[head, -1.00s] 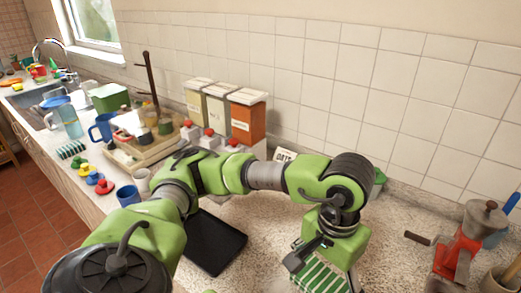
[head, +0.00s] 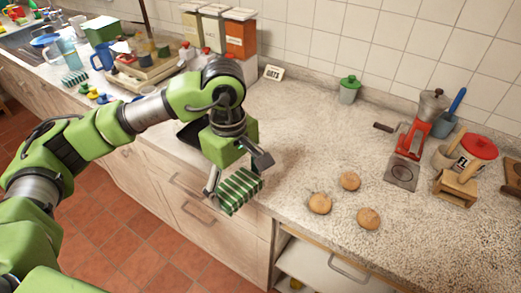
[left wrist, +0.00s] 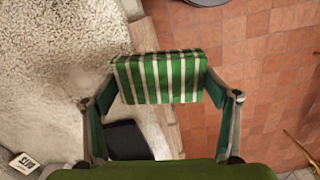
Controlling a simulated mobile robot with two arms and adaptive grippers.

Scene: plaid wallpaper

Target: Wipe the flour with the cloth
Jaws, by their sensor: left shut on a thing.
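A green-and-white striped cloth (head: 240,193) is held in my left gripper (head: 238,174) near the counter's front edge. In the left wrist view the cloth (left wrist: 160,79) spans between both fingers, with the counter to its left and the floor tiles behind its right part. The flour is hard to tell from the pale speckled counter (head: 300,150). A faint, smooth pale patch (left wrist: 83,79) shows on the counter left of the cloth in the left wrist view; I cannot tell whether it is flour. My right gripper is not in view.
Three round brown buns (head: 350,181) lie on the counter right of the cloth. A red grinder (head: 412,138) and a red-lidded jar (head: 477,151) stand farther right. A green-lidded jar (head: 348,90) and canisters (head: 240,36) stand along the wall. A dark tray (head: 188,133) lies behind my left arm.

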